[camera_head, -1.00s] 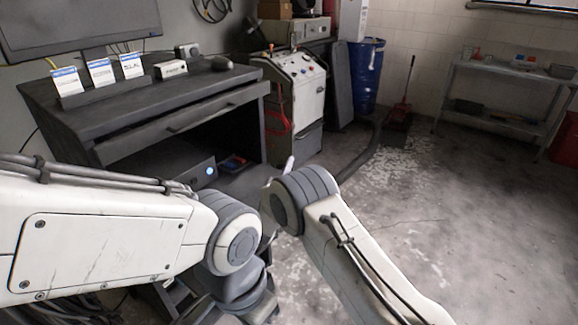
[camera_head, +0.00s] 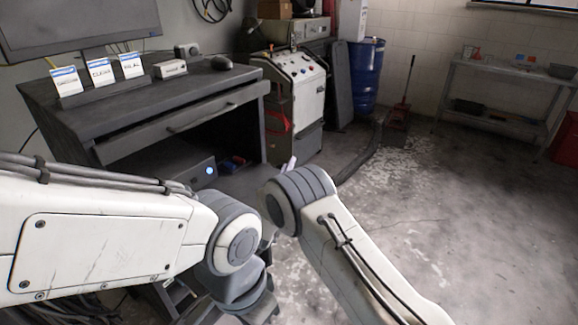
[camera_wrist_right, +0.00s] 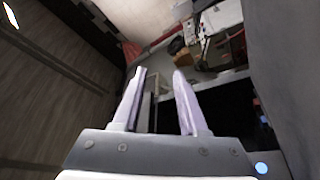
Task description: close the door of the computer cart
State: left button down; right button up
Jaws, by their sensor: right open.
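The dark computer cart (camera_head: 75,120) stands at the left in the head view. A handled front panel (camera_head: 185,122) is under its top. Below the panel, the lower compartment is open and shows a unit with a blue light (camera_head: 207,171). I cannot tell which surface is the door; my arms cover the lower front. My right gripper (camera_head: 289,163) is mostly hidden behind its own wrist, in front of the cart's right side. In the right wrist view, its two pale fingers (camera_wrist_right: 160,75) are apart, with nothing clearly held. The blue light (camera_wrist_right: 262,168) shows there at lower right. My left gripper is out of sight.
A monitor (camera_head: 75,22), small label cards (camera_head: 99,72) and a mouse (camera_head: 221,62) are on the cart's top. A white control cabinet (camera_head: 301,85) stands right of the cart. A thick hose (camera_head: 365,155) lies on the floor. The floor at right is open.

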jog(key=v, duration=0.9)
jog(key=shift+s+b, duration=0.1)
jog(key=shift+b, duration=0.3)
